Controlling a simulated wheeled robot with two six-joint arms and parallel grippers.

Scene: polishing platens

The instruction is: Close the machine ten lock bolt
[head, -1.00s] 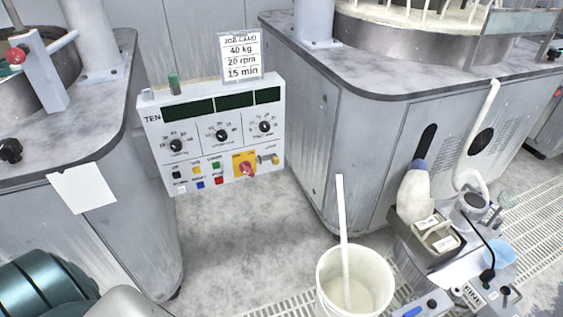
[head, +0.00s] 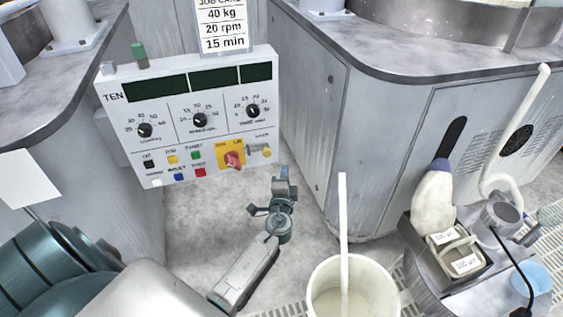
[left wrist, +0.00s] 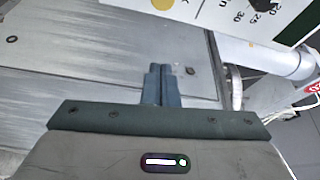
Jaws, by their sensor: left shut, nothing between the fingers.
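The machine ten control panel (head: 190,110) is marked TEN and stands between two grey machine bodies. Its lock bolt (head: 264,152) is a small grey and brass part at the panel's lower right, beside the red rotary switch (head: 233,159) on a yellow plate. It is too small to tell how far the bolt is slid. My left gripper (head: 284,171) is below and slightly right of the bolt, apart from it, fingers pointing up in the head view. In the left wrist view, its fingers (left wrist: 163,72) are shut and empty, with part of the panel (left wrist: 230,14) at top right. My right gripper is not in view.
A white bucket (head: 380,295) with an upright white stick stands at front right. A grey cart (head: 425,255) with a white bottle (head: 433,195) and small boxes is further right. A job card (head: 223,30) stands above the panel. Grey floor lies below the panel.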

